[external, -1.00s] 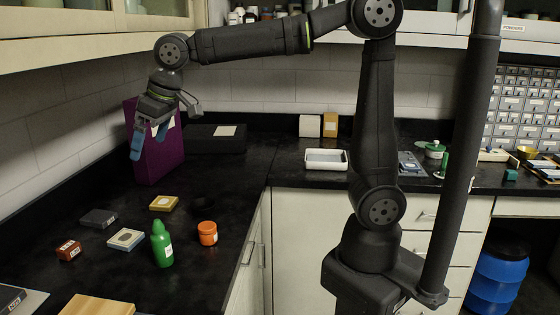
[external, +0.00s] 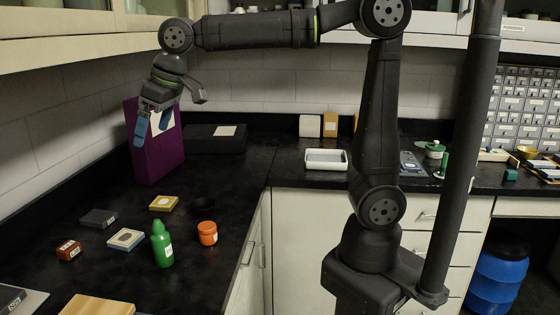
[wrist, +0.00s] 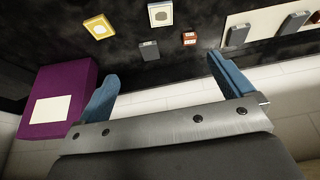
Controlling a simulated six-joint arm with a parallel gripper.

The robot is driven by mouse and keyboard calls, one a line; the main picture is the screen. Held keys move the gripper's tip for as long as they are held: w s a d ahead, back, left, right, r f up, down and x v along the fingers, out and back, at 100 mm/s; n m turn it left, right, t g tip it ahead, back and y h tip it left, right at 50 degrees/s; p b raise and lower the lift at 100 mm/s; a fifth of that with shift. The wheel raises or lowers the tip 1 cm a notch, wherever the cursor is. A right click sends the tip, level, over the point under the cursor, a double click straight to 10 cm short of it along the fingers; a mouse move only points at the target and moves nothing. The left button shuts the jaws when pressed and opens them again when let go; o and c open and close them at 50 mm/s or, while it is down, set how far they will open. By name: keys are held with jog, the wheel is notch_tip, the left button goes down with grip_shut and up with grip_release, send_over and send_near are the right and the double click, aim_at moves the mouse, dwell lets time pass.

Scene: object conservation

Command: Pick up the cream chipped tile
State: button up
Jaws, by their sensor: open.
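A flat, square cream tile (external: 126,239) with a bluish edge lies on the black counter, between a red box and a green bottle. It appears to be the chipped tile, though I cannot make out a chip. My gripper (external: 154,123) is open and empty, high above the counter in front of the purple box, well apart from the tile. Its two blue fingers (wrist: 162,68) stand wide apart in the wrist view.
The tall purple box (external: 158,155) stands close to my gripper. A yellow tile-like block (external: 164,203), dark block (external: 98,218), red box (external: 69,250), green bottle (external: 162,245) and orange jar (external: 207,233) surround the tile. A wooden board (external: 97,306) lies at the front.

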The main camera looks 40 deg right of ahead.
jog(key=m+g+h, duration=0.3)
jog(key=m, duration=1.7)
send_over(126, 236)
jog(key=f, duration=2.4)
jog(key=shift+s+d, duration=0.15)
jog(key=shift+d, duration=0.2)
jog(key=shift+a+f, duration=0.15)
jog(key=shift+f, duration=1.15)
jog(key=shift+a+f, duration=0.15)
jog(key=shift+f, duration=1.15)
jog(key=c, duration=1.2)
jog(key=shift+r, duration=0.1)
